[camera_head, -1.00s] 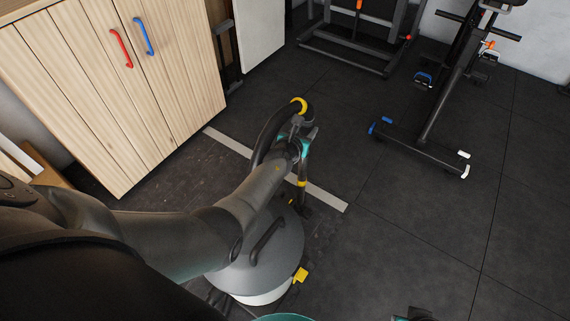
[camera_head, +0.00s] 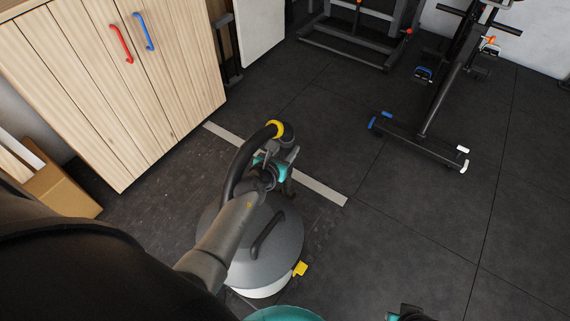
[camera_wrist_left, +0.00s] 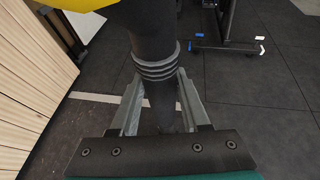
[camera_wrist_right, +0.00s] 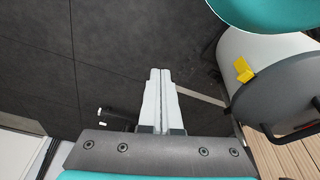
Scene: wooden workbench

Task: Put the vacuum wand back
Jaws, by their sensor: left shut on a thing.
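The vacuum (camera_head: 290,222) stands on the dark floor, with a grey domed lid, a black handle, a white lower body and a yellow latch (camera_head: 300,269). Its black hose (camera_head: 234,165) curves up to a yellow collar (camera_head: 275,129) at the wand's top. My left gripper (camera_head: 280,172) is shut on the dark vacuum wand, just beyond the vacuum's lid. The left wrist view shows the wand (camera_wrist_left: 153,48) between the two fingers, below a ribbed collar. The wand's lower end is hidden. My right gripper (camera_wrist_right: 158,98) is shut and empty; its wrist view shows the vacuum at the right.
A wooden cabinet (camera_head: 95,85) with red and blue handles stands at the left, and a cardboard box (camera_head: 62,190) beside it. Exercise machines (camera_head: 425,130) stand at the back right. A pale floor strip (camera_head: 318,191) runs behind the vacuum.

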